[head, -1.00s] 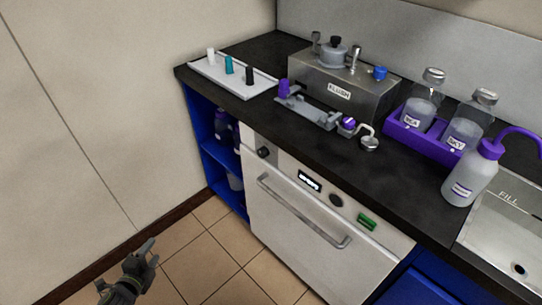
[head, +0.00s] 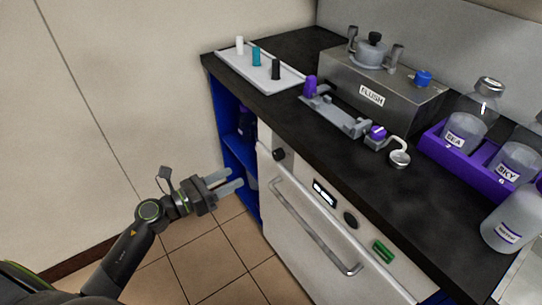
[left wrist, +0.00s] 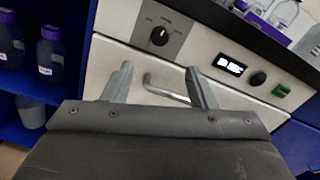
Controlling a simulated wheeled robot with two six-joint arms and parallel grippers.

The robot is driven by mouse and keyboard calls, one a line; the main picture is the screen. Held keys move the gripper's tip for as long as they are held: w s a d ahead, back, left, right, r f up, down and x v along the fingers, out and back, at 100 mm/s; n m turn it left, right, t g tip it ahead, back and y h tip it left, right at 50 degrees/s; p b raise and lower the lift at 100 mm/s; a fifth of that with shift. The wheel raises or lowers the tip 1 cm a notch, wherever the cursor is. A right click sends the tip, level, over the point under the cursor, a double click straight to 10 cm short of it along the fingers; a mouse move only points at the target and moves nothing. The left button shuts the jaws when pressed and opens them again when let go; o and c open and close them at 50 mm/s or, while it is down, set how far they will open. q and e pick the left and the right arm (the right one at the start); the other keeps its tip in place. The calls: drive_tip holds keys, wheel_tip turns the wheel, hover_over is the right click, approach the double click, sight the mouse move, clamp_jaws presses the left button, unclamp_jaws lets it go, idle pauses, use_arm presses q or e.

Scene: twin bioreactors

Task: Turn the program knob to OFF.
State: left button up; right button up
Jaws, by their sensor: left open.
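The black program knob (head: 279,154) sits at the upper left of the white appliance front. In the left wrist view the knob (left wrist: 159,37) is on a grey dial plate with small marks around it. Its pale pointer line seems to point up and slightly right; the labels are too small to read surely. My left gripper (head: 234,181) is open and empty, left of the appliance front and apart from the knob. In the left wrist view its fingers (left wrist: 160,72) show below the knob. My right gripper is not in view.
A bar handle (head: 318,228) crosses the door below the knob. A lit display (head: 324,194), a second dark round control (head: 351,220) and a green switch (head: 384,251) are to the right. An open blue shelf (head: 236,150) with bottles is at left. The floor before it is clear.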

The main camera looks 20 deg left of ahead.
sight(275, 156)
use_arm(q)
drive_tip(key=p+x, duration=0.1)
drive_tip(key=x, duration=1.2)
drive_tip(key=shift+c, duration=0.2)
drive_tip(key=c, duration=0.9)
